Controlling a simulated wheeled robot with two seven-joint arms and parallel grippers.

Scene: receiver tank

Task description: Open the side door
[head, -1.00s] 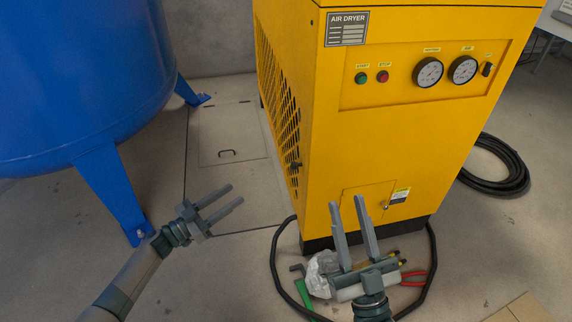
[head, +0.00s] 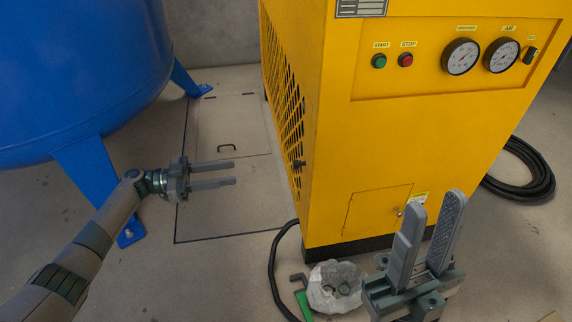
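The yellow air dryer (head: 420,130) stands upright in the middle. Its left side panel (head: 281,95) has a slotted grille and a small dark knob (head: 298,164) near its front edge; the panel sits flush and looks shut. My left gripper (head: 235,172) is open and empty, left of that panel and apart from it, its fingers pointing right toward the knob. My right gripper (head: 436,203) is open and empty, fingers up, in front of the dryer's lower front. It partly covers the area by a small closed front hatch (head: 377,211) with a latch.
A blue tank (head: 75,75) on legs stands at the left, a leg (head: 98,185) close to my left arm. A floor hatch (head: 225,190) lies beside the dryer. A black hose (head: 275,270), a clear plastic bag (head: 335,287) and a green-handled tool (head: 304,305) lie in front.

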